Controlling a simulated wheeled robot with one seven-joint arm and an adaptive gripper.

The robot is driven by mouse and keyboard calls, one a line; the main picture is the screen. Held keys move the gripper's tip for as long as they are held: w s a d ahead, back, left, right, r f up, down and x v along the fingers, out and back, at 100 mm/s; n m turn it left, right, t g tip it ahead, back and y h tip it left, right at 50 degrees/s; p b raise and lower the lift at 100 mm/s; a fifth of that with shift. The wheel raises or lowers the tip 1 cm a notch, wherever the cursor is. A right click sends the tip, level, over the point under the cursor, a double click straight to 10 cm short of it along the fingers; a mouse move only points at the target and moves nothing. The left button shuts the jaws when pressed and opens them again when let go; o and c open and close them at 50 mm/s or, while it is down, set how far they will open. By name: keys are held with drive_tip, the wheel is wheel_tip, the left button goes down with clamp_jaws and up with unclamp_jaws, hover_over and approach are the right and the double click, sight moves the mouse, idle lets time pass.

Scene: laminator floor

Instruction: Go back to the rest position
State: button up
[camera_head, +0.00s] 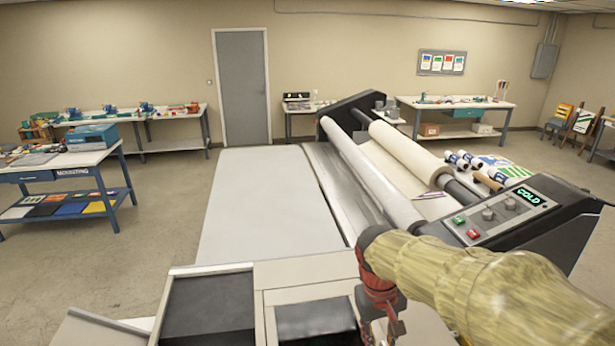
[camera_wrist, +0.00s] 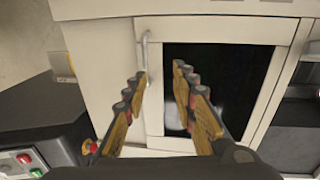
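My gripper (camera_wrist: 160,76) is open in the wrist view, with its two yellow and dark fingers apart and nothing held between them. It faces a pale cabinet door (camera_wrist: 153,112) with a dark window panel. The door's slim upright handle (camera_wrist: 146,48) is by the left fingertip; I cannot tell if they touch. In the head view my arm reaches in from the lower right, bent downward over the pale cabinet top (camera_head: 308,270), and my fingertips are not clearly visible there.
The laminator's control panel (camera_head: 490,216) reads COLD and sits close beside my arm. A long pale table bed (camera_head: 260,200) and rollers (camera_head: 370,180) lie ahead. A mounting table (camera_head: 100,155) stands at left. Open floor (camera_head: 165,215) lies between them.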

drive_tip(key=s+f+t+b, duration=0.1)
drive_tip(key=s+f+b, duration=0.2)
drive_tip(key=s+b, duration=0.2)
drive_tip(key=s+f+m+t+y+b, duration=0.1)
drive_tip(key=s+f+t+b, duration=0.1)
drive_tip(key=s+f+b, duration=0.2)
drive_tip(key=s+f+t+b, duration=0.1)
drive_tip(key=s+f+b, duration=0.2)
drive_tip(key=s+b, duration=0.3)
drive_tip(key=shift+s+d+f+m+t+y+b, duration=0.3)
drive_tip(key=shift+d+t+b, duration=0.1)
drive_tip(key=shift+b, duration=0.9)
drive_tip(key=shift+d+b, duration=0.1)
drive_tip(key=shift+b, duration=0.35)
drive_tip(key=shift+d+f+b, duration=0.1)
drive_tip(key=shift+f+b, duration=0.1)
drive_tip(key=shift+b, duration=0.1)
